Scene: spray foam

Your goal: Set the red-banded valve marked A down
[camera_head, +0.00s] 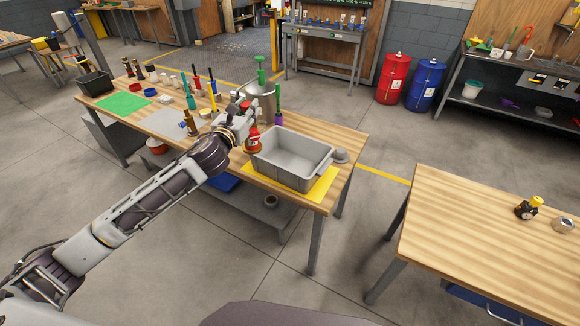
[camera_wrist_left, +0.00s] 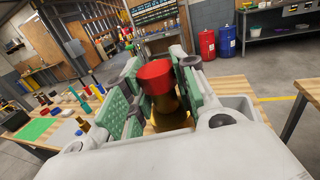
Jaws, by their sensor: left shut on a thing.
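The red-banded valve (camera_head: 252,146) is held by my left gripper (camera_head: 247,130), near the left wall of the grey bin (camera_head: 299,163). In the left wrist view its red top (camera_wrist_left: 155,76) and brass-coloured lower part sit between the green finger pads of my left gripper (camera_wrist_left: 152,96). The letter on it cannot be read. Whether its base touches anything is hard to tell. My right gripper is not in view.
The bin stands on a yellow mat (camera_head: 324,188) at the workbench's right end. A green mat (camera_head: 123,104), a grey mat (camera_head: 165,122) and several bottles and tools occupy the left side. A second table (camera_head: 470,240) at right holds a yellow-topped black part (camera_head: 527,208).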

